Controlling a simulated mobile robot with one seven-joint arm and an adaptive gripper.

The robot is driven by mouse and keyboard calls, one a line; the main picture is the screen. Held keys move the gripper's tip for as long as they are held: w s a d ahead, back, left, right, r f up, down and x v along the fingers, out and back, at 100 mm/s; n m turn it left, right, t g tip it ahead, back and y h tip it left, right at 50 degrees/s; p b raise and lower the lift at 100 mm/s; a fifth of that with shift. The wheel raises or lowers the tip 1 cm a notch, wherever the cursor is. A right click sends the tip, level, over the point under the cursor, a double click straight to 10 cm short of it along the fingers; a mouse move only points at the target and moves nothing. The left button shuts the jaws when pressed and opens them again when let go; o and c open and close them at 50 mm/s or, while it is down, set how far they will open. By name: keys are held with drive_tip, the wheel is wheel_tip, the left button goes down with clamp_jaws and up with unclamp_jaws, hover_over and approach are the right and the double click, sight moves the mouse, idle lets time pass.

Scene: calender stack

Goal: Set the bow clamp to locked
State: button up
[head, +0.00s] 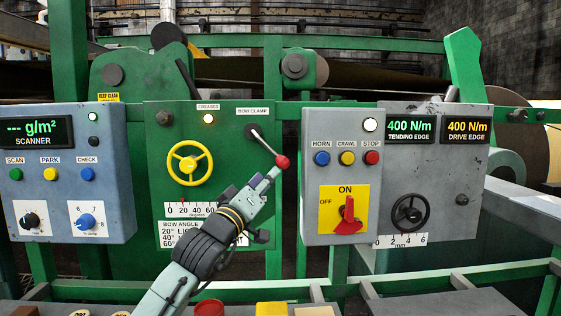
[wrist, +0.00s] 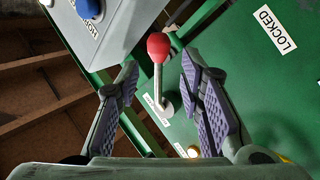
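The bow clamp lever (head: 266,145) is on the green panel under the "BOW CLAMP" label. It slants down and right from its pivot to a red knob (head: 282,161). My gripper (head: 270,175) is just below and left of the knob in the head view. In the wrist view my gripper (wrist: 158,82) is open, with the lever (wrist: 158,86) and its red knob (wrist: 158,47) seen between the two fingers, neither finger visibly touching them. A "LOCKED" label (wrist: 274,29) shows on the green panel to the right in the wrist view; I cannot make it out in the head view.
A yellow handwheel (head: 190,163) is left of the lever. The grey box with horn, crawl and stop buttons and a red on/off switch (head: 347,215) stands close on the right.

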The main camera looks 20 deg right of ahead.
sight(279, 164)
drive_tip(key=p+x, duration=0.2)
drive_tip(key=x, duration=0.7)
drive_tip(key=shift+w+d+r+p, duration=0.1)
drive_tip(key=shift+r+p, duration=0.05)
drive_tip(key=shift+p, duration=0.25)
clamp_jaws()
